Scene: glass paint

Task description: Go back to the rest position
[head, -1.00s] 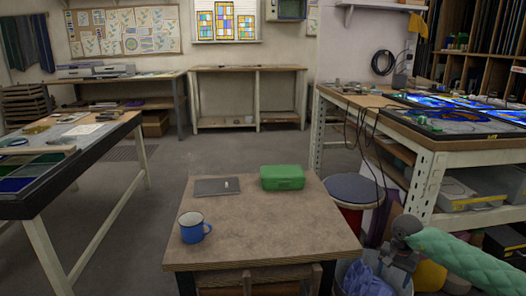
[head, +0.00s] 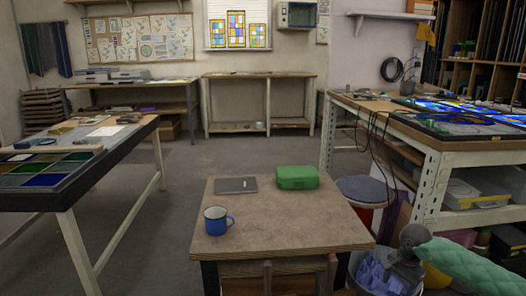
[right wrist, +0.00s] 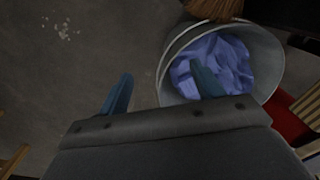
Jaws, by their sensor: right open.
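My right arm, in a green quilted sleeve, enters the head view at the lower right, with its grey wrist (head: 405,258) beside the small table. In the right wrist view my right gripper (right wrist: 160,88) is open, its two blue-grey fingers wide apart with nothing between them. One finger overlaps a metal bucket (right wrist: 272,72) holding blue-violet cloth (right wrist: 235,62); the other is over bare floor. My left gripper is out of view. On the small wooden table (head: 290,233) stand a blue mug (head: 214,222), a green case (head: 297,177) and a flat grey item (head: 234,185).
A workbench with coloured glass panes (head: 48,172) stands at left. A bench with blue glass panels (head: 455,122) and hanging cables stands at right. A round stool (head: 364,190) is between the small table and the right bench. The floor (head: 185,190) left of the small table is clear.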

